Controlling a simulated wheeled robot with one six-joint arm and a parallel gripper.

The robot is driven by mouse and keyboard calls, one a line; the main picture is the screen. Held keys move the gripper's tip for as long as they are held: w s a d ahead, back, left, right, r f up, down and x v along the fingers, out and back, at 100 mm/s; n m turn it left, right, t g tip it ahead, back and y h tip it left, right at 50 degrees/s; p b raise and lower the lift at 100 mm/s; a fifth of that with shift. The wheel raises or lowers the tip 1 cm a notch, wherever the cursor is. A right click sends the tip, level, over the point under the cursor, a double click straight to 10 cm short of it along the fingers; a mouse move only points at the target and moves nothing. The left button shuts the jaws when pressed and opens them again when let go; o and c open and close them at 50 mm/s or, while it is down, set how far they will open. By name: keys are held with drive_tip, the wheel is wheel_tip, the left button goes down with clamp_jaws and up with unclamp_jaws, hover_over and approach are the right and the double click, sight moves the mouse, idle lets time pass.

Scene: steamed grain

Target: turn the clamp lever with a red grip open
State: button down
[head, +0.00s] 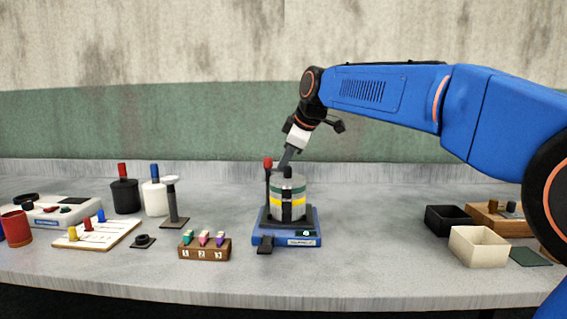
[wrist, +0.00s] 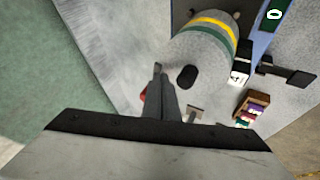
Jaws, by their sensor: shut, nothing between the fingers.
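The clamp lever has a red grip (head: 268,162) on a dark rod that stands upright at the left side of a grey canister with yellow and green bands (head: 288,192). The canister sits on a blue base (head: 287,239). My gripper (head: 281,165) comes down from the upper right, just right of the red grip and near the canister top. In the wrist view my gripper (wrist: 160,72) is shut and empty. A sliver of the red grip (wrist: 143,97) shows left of the fingers, which hide the rest. I cannot tell whether they touch.
A block with coloured pegs (head: 204,249) stands front left of the base. Black and white bottles (head: 125,196), a black-and-white stand (head: 173,205) and a white board (head: 97,236) lie further left. A cream bin (head: 478,248) and black box (head: 447,219) are at right. The counter between is clear.

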drive_tip(key=shift+w+d+n, duration=0.1)
drive_tip(key=shift+n, duration=0.2)
drive_tip(key=shift+w+d+n+g+y, duration=0.25)
drive_tip(key=shift+w+n+g+y, duration=0.25)
drive_tip(key=shift+n, duration=0.4)
drive_tip(key=shift+w+d+n+g+y, duration=0.15)
drive_tip(key=shift+w+n+g+y, duration=0.25)
drive_tip(key=shift+n, duration=0.3)
drive_tip(key=w+n+g, duration=0.1)
drive_tip(key=n, duration=0.1)
drive_tip(key=w+n+g, duration=0.1)
drive_tip(key=n, duration=0.1)
drive_tip(key=w+n+g+y, duration=0.1)
drive_tip(key=n, duration=0.1)
drive_tip(key=shift+w+g, duration=0.15)
drive_tip(key=shift+g, duration=0.15)
drive_tip(key=shift+w+a, duration=0.35)
drive_tip(key=shift+w, duration=0.5)
drive_tip(key=shift+w+a, duration=0.7)
drive_tip(key=shift+w, duration=0.05)
idle(3.6)
